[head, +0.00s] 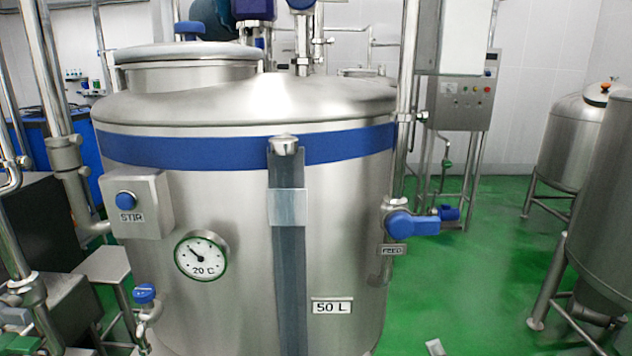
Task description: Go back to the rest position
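My gripper is not in view, and I cannot tell its position or state. A large steel tank (235,205) with a blue band fills the middle of the head view. It carries a STIR box with a blue button (125,199), a round dial marked 20 °C (201,256) and a 50 L label (332,307). A blue-handled valve (412,223) sticks out on its right side, above a small, hard-to-read label.
A blue-topped tap (145,294) and pipes crowd the left. A control panel (467,103) stands behind on the right. Steel vessels on legs (577,140) stand at the far right. Green floor (480,265) is open between. A small pale object (435,347) at the bottom edge is unclear.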

